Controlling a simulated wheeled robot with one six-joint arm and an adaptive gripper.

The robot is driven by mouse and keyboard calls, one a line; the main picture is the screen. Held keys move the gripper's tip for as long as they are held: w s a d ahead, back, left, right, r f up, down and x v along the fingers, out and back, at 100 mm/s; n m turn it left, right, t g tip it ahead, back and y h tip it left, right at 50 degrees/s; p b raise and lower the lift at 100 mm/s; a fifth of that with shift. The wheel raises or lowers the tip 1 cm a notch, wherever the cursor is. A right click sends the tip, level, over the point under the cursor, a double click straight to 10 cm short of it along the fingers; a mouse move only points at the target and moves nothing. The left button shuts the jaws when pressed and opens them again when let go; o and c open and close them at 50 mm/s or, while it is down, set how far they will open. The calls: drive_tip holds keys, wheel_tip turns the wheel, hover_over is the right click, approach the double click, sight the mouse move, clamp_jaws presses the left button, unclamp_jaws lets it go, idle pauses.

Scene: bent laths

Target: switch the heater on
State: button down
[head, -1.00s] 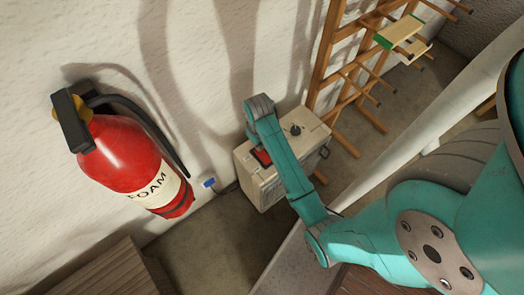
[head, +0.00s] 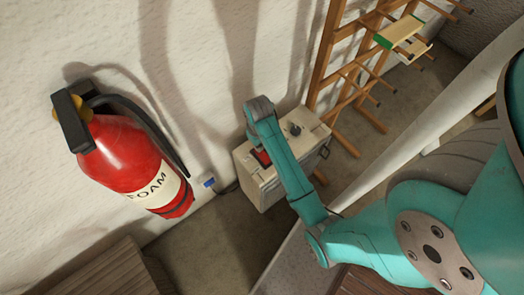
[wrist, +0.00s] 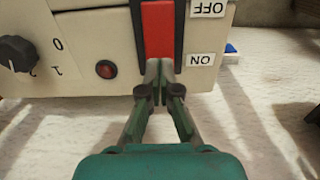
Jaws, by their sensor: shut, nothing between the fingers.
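The heater (head: 258,188) is a cream box on the floor against the wall. My gripper (wrist: 159,72) is shut and empty. Its fingertips are at the ON end of the switch and cover that end; whether they press it I cannot tell. A small round red lamp (wrist: 106,69) looks dull. In the head view my arm hides part of the heater top; some red of the switch shows.
A black dial (wrist: 17,53) is beside the lamp. A red foam extinguisher (head: 130,160) hangs on the wall at left. A blue-and-white plug (head: 208,182) is at the wall beside the heater. A wooden rack (head: 345,75) stands behind right. Brown furniture (head: 105,275) is at lower left.

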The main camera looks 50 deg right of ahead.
drive_tip(key=shift+f, duration=0.75)
idle(0.4)
drive_tip(key=shift+r, duration=3.55)
drive_tip(key=shift+f, duration=0.1)
